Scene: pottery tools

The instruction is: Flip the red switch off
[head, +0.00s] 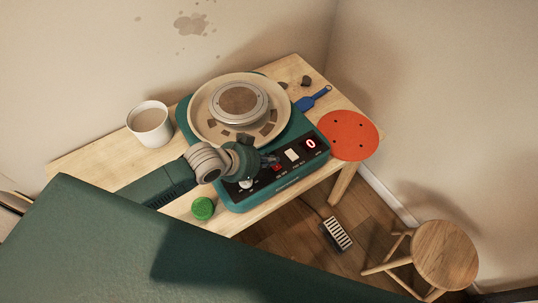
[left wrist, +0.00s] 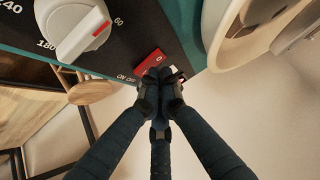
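The red switch (head: 277,168) is on the dark control panel of the green pottery wheel (head: 228,200). In the left wrist view the red switch (left wrist: 152,62) lies right at my fingertips, partly covered by them. My left gripper (head: 268,161) is over the panel, with its dark fingers (left wrist: 161,78) brought together and nothing seen between them. The tips look to be touching or very near the switch; I cannot tell which. The switch's on or off position is not clear. My right gripper is not in view.
A pale knob (left wrist: 85,28) is beside the switch; a white button (head: 291,154) and a display reading 0 (head: 311,144) are to its right. A stool (head: 445,255) stands right.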

